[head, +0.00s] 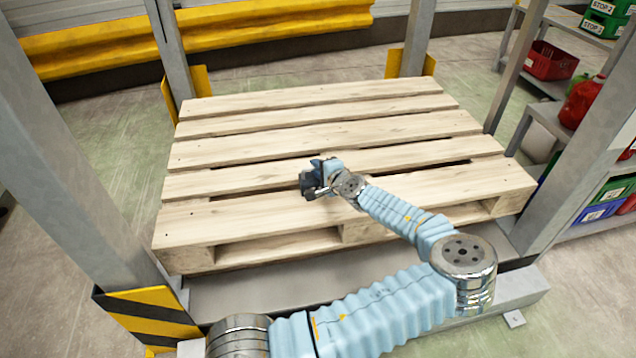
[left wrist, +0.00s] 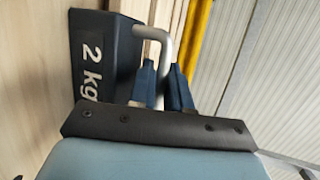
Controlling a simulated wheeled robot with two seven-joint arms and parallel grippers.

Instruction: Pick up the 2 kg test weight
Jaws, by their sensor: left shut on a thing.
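The 2 kg test weight (left wrist: 106,58) is a dark block with white "2 kg" lettering and a grey metal bar handle (left wrist: 157,45). In the left wrist view it appears turned sideways, at the upper left. My left gripper (left wrist: 161,84) has its dark blue fingers on either side of the handle and is shut on it. In the head view my left gripper (head: 317,178) is low over the front half of the pallet. The weight is hard to tell from the gripper there. I cannot tell whether its base touches the wood. My right gripper is not in view.
The slatted wooden pallet (head: 310,131) is otherwise bare, with gaps between its boards. Grey posts (head: 70,180) stand around it, with yellow-black guards (head: 150,312) at the front left. A shelf with a red bin (head: 551,61) and a red canister (head: 583,100) stands at the right.

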